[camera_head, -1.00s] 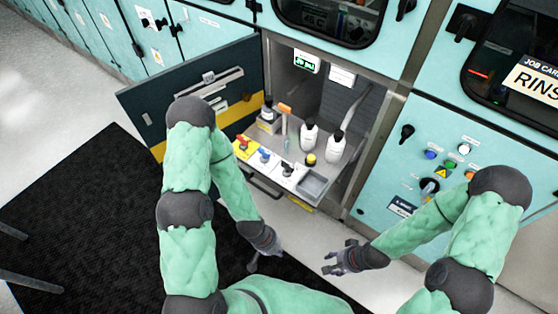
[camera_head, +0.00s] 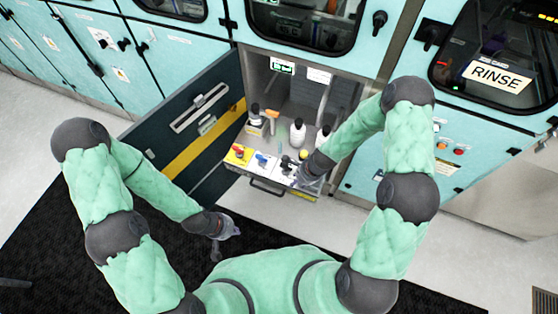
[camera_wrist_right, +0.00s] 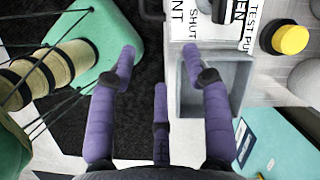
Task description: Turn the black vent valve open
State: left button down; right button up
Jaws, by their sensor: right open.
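The black vent valve (camera_head: 286,166) stands on the white front strip of the pull-out shelf, right of the blue and red valves. In the right wrist view a black part (camera_wrist_right: 219,10), seemingly its handle, shows cut off at the top edge between the words SHUT and "EN". Its exact turn cannot be read. My right gripper (camera_head: 306,181) is just right of and in front of the valve, partly hidden by my arm. My left gripper (camera_head: 228,238) hangs empty over the black mat, fingers apart.
A yellow button (camera_wrist_right: 290,39) sits right of the valve. White bottles (camera_head: 298,132) stand behind. The grey recessed tray (camera_wrist_right: 186,102) lies beneath my right fingers. The open dark door (camera_head: 180,125) bounds the left side. The black mat (camera_head: 160,240) is clear.

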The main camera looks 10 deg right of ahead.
aim_at(286, 166)
jog(key=w+r+m+p, duration=0.6)
jog(key=r, duration=0.2)
jog(key=shift+t, duration=0.5)
jog(key=b+x, duration=0.4)
jog(key=x, duration=0.6)
jog(key=shift+w+d+f, duration=0.1)
jog(key=shift+w+f, duration=0.05)
jog(key=shift+f, duration=0.2)
pick_arm(q)
jog(key=v, duration=0.2)
jog(key=shift+w+a+r, duration=0.2)
jog(key=shift+a+r, duration=0.05)
jog(key=shift+r, duration=0.05)
pick_arm(e)
grip_shut()
